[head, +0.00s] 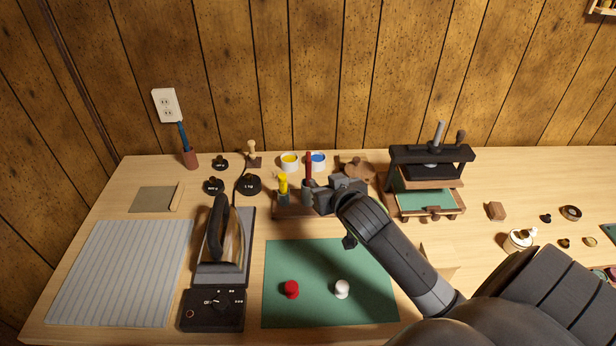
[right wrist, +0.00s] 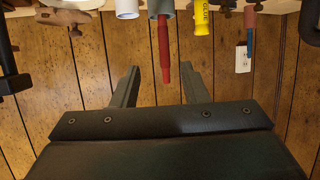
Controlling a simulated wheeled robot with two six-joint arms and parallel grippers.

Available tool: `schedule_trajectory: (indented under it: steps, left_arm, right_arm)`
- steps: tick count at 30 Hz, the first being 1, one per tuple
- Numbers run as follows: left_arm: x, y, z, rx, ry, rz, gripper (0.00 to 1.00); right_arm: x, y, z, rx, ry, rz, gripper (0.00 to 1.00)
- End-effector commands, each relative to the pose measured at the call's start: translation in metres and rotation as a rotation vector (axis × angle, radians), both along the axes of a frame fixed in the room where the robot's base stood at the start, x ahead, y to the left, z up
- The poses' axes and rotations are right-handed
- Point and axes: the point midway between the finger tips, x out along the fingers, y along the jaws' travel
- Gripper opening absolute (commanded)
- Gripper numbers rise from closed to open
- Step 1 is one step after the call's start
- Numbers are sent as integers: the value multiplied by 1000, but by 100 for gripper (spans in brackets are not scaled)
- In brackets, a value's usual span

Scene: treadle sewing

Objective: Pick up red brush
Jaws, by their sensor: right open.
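The red brush (head: 308,163) stands upright in a grey cup on a small wooden rack (head: 290,210) at the back of the table. In the right wrist view, which looks upside down, its red handle (right wrist: 164,50) lies between the two fingers, with gaps on both sides. My right gripper (head: 318,193) is open and beside the cup, at the height of the rack. In the right wrist view its fingers (right wrist: 160,70) are apart and hold nothing. My left gripper is out of view.
A yellow glue bottle (head: 283,185) stands left of the brush. Yellow (head: 289,162) and blue (head: 318,161) paint pots stand behind. A dark press (head: 430,165) is to the right, an iron (head: 221,245) to the left. A green mat (head: 315,310) with two spools lies in front.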

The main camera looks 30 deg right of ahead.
Motion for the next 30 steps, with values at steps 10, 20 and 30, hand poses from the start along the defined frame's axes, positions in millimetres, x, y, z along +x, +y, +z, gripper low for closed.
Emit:
schedule_trajectory:
  steps: [10,20,30]
  left_arm:
    - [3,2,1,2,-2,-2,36]
    - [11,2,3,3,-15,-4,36]
    - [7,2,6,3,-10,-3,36]
  right_arm:
    - [51,-12,-21,0,1,0,40]
    - [69,-15,-29,0,2,0,40]
    - [103,-18,-44,-2,2,0,40]
